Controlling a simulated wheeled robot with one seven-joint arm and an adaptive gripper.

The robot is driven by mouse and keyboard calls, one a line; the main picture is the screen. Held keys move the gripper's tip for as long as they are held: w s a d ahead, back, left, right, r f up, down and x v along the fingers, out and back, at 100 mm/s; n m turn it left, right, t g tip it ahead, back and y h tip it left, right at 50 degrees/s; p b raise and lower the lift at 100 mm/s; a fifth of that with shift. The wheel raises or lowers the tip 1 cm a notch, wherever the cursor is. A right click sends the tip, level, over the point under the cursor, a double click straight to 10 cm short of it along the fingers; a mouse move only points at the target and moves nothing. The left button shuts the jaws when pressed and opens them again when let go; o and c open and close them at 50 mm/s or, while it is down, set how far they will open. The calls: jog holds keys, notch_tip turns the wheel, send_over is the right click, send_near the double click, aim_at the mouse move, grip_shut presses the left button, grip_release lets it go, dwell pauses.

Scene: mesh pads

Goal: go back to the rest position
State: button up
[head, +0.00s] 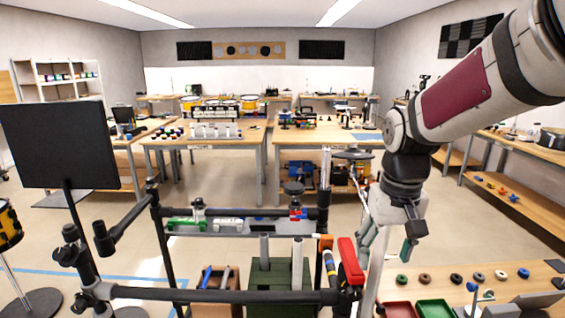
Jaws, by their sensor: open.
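My arm comes in from the upper right and hangs down in the middle right of the head view. My gripper (387,248) points downward with its two greenish fingers spread apart. I see nothing between the fingers. It hangs in the picture just right of a red upright block (350,262) and above the left end of a wooden table (450,275). I cannot tell how far apart in depth they are.
A black tube frame (230,296) stands in front, with a dark screen (60,145) at left. The wooden table bears several small rings, a red tray (397,309) and a green tray (435,308). Workbenches (205,143) stand farther back, with open floor between.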

jog(key=s+r+t, duration=0.2)
jog(key=s+r, duration=0.1)
jog(key=s, duration=0.6)
jog(key=s+r+t, duration=0.2)
jog(key=s+r, duration=0.2)
jog(key=s, duration=0.5)
jog(key=shift+s, duration=0.2)
